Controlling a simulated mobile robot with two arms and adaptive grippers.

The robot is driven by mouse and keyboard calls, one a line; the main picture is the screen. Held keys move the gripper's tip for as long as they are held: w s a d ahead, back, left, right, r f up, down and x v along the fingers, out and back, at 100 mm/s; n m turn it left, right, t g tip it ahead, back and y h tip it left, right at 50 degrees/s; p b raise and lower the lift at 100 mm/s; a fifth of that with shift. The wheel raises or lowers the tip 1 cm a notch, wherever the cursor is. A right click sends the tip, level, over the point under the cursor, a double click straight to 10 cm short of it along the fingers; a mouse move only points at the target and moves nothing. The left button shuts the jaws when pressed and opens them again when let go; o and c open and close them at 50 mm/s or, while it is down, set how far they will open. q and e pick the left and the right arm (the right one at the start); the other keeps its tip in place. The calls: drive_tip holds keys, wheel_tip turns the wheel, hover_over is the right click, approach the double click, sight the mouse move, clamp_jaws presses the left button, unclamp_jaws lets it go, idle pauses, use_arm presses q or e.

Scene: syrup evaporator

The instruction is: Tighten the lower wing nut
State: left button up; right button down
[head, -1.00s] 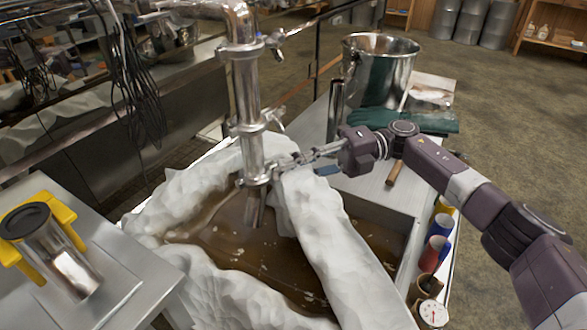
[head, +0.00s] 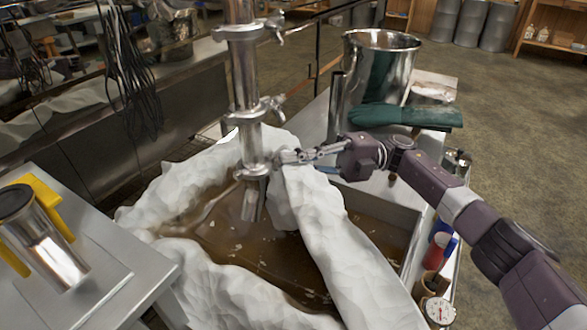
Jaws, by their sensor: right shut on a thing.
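A shiny vertical steel pipe (head: 247,80) comes down over a pan of brown liquid (head: 255,245), with clamps along it. The lowest clamp (head: 252,172) sits just above the pipe's open end. My right gripper (head: 284,157) reaches in from the right, its fingers shut on the lower wing nut at this clamp's right side. The fingers mostly hide the nut, so how tight it is cannot be told. The middle clamp's wing nut (head: 277,112) and the upper one (head: 275,30) stick out to the right, free of the gripper. My left gripper is not in view.
Lumpy white material (head: 325,220) surrounds the pipe's lower end. Cups and a dial gauge (head: 439,310) line the right edge.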

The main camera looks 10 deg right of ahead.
idle(0.3)
drive_tip(key=c, duration=2)
unclamp_jaws()
drive_tip(key=shift+d, duration=0.1)
drive_tip(key=shift+v, duration=3.7)
drive_tip(key=shift+f, duration=0.15)
drive_tip(key=shift+c, duration=0.5)
